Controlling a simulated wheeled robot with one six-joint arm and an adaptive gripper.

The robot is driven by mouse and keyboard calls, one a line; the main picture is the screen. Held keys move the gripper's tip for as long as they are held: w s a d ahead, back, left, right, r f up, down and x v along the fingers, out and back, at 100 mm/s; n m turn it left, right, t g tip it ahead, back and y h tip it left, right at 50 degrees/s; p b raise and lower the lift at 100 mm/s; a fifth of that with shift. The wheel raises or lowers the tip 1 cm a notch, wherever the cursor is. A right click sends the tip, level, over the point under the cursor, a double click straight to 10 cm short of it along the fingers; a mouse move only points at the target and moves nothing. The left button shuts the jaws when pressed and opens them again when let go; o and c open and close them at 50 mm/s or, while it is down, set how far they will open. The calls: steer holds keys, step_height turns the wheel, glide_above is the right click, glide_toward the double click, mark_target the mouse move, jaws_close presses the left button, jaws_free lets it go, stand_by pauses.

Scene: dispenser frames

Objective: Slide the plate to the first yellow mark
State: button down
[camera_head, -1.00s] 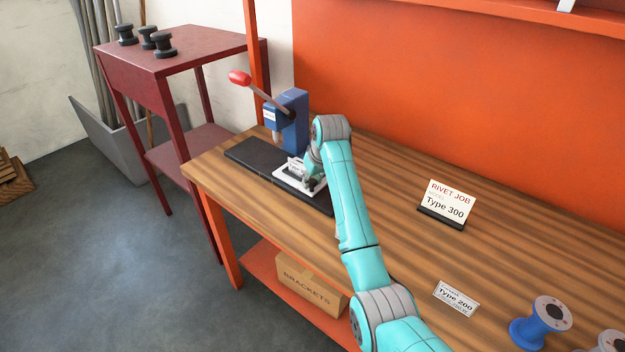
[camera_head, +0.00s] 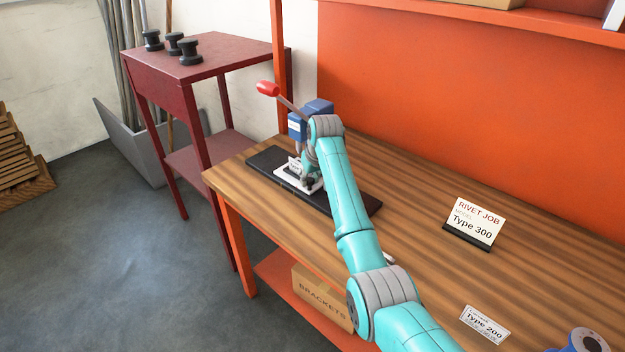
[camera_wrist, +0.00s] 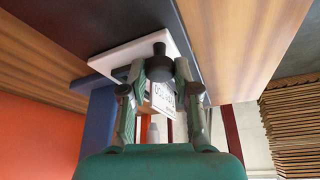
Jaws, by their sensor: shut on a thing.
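The white plate (camera_head: 285,178) lies on the long black base (camera_head: 262,157) on the wooden bench, close to the blue press. In the wrist view the plate (camera_wrist: 110,58) carries a black knob (camera_wrist: 159,66) and a small printed card (camera_wrist: 163,98). My gripper (camera_wrist: 159,76) has its fingers closed around the knob. In the head view my gripper (camera_head: 308,182) is at the plate, and my arm covers part of the base. I see no yellow mark in either view.
The blue press (camera_head: 318,106) with a red-tipped lever (camera_head: 268,88) stands beside the base. A "RIVET JOB Type 300" sign (camera_head: 474,222) and a "Type 200" card (camera_head: 485,325) are on the bench. A dark red table (camera_head: 225,58) with black spools stands left.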

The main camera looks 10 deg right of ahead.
steer(key=c, duration=0.9)
jaws_free()
steer(key=v, duration=1.2)
steer(key=shift+s+f, duration=0.1)
